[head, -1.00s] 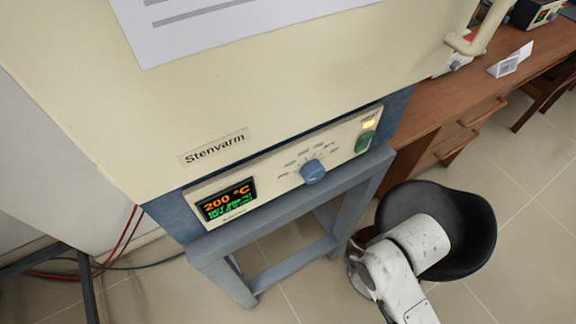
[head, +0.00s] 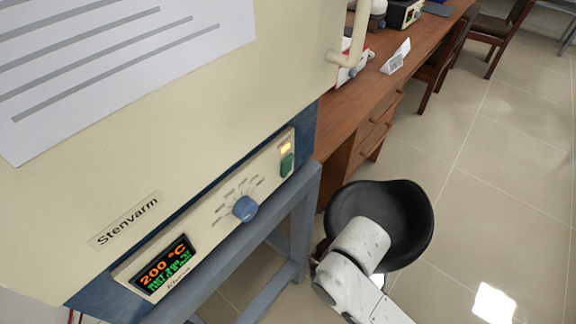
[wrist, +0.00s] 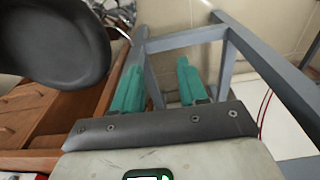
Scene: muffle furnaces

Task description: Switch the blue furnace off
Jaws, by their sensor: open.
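The furnace (head: 200,110), marked Stenvarm, has a cream body and blue trim around its lower panel. The panel's display (head: 167,267) is lit and reads 200 °C. A blue knob (head: 245,208) is right of it. At the panel's right end is a green switch (head: 287,165) with a lit yellow lamp (head: 286,147) above it. My gripper (wrist: 160,55) shows in the wrist view, its two teal fingers apart with nothing between them. The furnace's grey-blue stand (wrist: 190,38) is beyond the fingers. The head view shows part of my arm but not the gripper.
A black stool (head: 408,215) stands right of the furnace stand, close to my arm; its seat (wrist: 55,40) fills the wrist view's upper left. A wooden desk (head: 340,118) with drawers adjoins the furnace. Tiled floor (head: 490,190) is open at right.

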